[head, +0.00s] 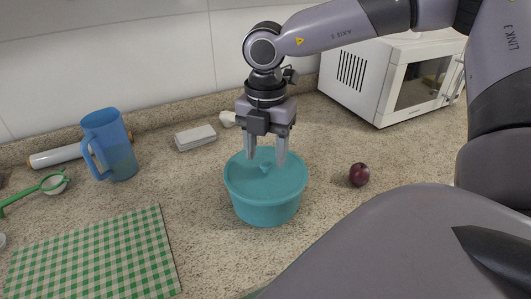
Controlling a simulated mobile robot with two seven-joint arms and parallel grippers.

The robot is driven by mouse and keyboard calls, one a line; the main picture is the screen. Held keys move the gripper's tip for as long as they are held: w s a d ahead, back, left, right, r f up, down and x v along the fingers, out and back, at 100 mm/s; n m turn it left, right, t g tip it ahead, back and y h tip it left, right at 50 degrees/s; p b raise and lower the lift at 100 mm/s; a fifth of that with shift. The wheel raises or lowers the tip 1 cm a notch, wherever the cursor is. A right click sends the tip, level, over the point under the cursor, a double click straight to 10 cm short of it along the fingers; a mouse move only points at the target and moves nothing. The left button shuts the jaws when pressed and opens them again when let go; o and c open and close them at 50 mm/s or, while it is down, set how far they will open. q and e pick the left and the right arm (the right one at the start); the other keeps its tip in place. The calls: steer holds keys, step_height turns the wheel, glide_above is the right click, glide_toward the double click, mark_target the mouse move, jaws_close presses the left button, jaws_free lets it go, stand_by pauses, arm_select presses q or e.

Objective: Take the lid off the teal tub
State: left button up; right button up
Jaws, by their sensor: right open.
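The teal tub (265,212) stands upright on the speckled counter in the middle of the head view. Its teal lid (290,180) sits on top and has a small raised knob (265,169) at its centre. My right gripper (266,160) points down over the lid with its two fingers apart. The fingertips are close to the knob, one on each side of it in the picture. I cannot tell whether they touch the lid. My left gripper is not in view.
A plum (359,174) lies right of the tub, and a white microwave (385,85) stands behind it. A blue jug (110,146), a white box (195,137) and a green checked cloth (95,258) are at left. Bare counter surrounds the tub.

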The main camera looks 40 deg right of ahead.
steer(key=shift+f, duration=1)
jaws_close()
steer(key=shift+r, duration=0.15)
